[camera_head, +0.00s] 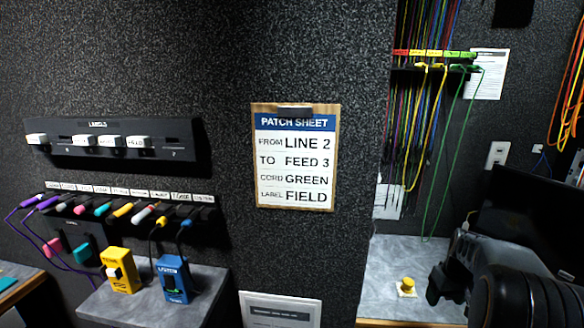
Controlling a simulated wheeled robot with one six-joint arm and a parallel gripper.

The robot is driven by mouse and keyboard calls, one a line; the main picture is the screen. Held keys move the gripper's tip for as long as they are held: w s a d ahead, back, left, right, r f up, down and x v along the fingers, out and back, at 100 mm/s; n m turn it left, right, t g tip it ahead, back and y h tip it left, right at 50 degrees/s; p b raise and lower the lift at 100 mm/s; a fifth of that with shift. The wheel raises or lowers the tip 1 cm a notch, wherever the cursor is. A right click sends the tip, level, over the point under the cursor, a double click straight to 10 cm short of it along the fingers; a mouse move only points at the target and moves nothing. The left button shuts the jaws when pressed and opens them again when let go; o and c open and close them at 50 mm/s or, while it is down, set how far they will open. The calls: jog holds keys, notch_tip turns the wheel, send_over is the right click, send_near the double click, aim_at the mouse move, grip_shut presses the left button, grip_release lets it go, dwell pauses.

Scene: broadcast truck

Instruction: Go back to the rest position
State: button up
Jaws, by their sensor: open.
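My gripper (441,280) shows at the lower right, dark and partly blurred into my own arm. It is open, and I see nothing held in it. It hangs above the grey counter (385,265), just right of a yellow button on a pale base (406,286), apparently apart from it. The far side of the gripper is hidden by my arm. The clipboard patch sheet (295,160) on the wall reads from LINE 2 to FEED 3, cord GREEN, label FIELD.
A label rack (180,140) with white tags and a row of coloured plugs (125,210) are on the left wall. A yellow box (118,270) and a blue box (172,279) stand on a ledge. Coloured cords (425,130) hang at the back right. A dark monitor (530,215) stands behind my arm.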

jog(key=s+a+r+p, duration=0.3)
jog(key=s+a+r, duration=0.2)
jog(key=a, duration=0.2)
jog(key=s+a+r+t+p, duration=0.1)
jog(key=s+a+r+p, duration=0.3)
jog(key=a, duration=0.4)
jog(key=s+a+r+t+p, duration=0.1)
jog(key=s+a+r+p, duration=0.2)
jog(key=s+a+r, duration=0.3)
jog(key=shift+s+a+r+p, duration=0.35)
jog(key=shift+s+a, duration=0.2)
jog(key=shift+a, duration=0.65)
jog(key=shift+c, duration=0.3)
